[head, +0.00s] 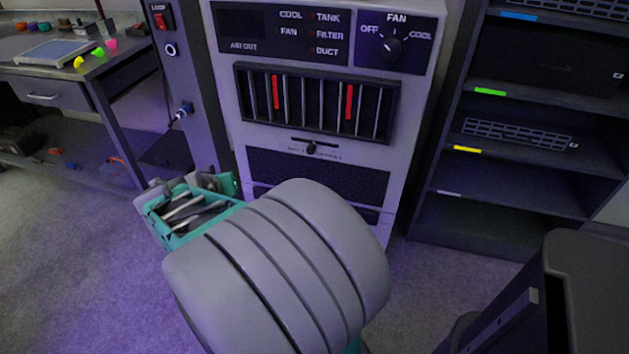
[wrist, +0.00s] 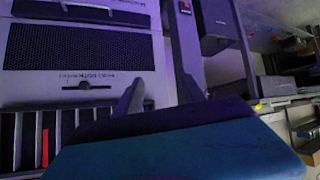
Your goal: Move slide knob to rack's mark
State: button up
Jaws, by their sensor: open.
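The slide knob (head: 311,149) is small and dark. It sits near the middle of a short horizontal slot on the light grey cabinet (head: 232,98), below the vent with red strips. The knob also shows upside down in the wrist view (wrist: 84,86). My gripper (wrist: 162,86) is open and empty there, its two grey fingers apart, to the right of the knob and not touching it. In the head view my grey arm covers the cabinet's lower front.
A vent (head: 316,104) with upright slats and a FAN dial (head: 392,46) are above the slot. A dark post with a red switch (head: 161,20) stands left of the cabinet. A shelf unit (head: 508,196) stands right, a workbench (head: 62,72) left.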

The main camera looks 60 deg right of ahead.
jog(key=s+d+f+m+g+h+b, duration=0.1)
jog(key=s+d+f+m+h+b, duration=0.2)
jog(key=d, duration=0.4)
jog(key=s+d+f+g+h+b, duration=0.1)
jog(key=s+d+f+h+b, duration=0.3)
jog(key=d, duration=0.3)
jog(key=h+b, duration=0.2)
jog(key=b, duration=0.2)
send_near(310, 152)
jog(key=d, duration=0.2)
jog(key=shift+m+g, duration=0.3)
jog(key=d, duration=0.2)
jog(key=w+d, duration=0.1)
jog(key=d, duration=0.4)
jog(key=shift+w+r+p, duration=0.2)
jog(key=shift+w+p, duration=0.1)
jog(key=shift+p, duration=0.1)
jog(key=shift+w+d, duration=0.15)
jog(key=shift+d, duration=0.3)
grip_shut()
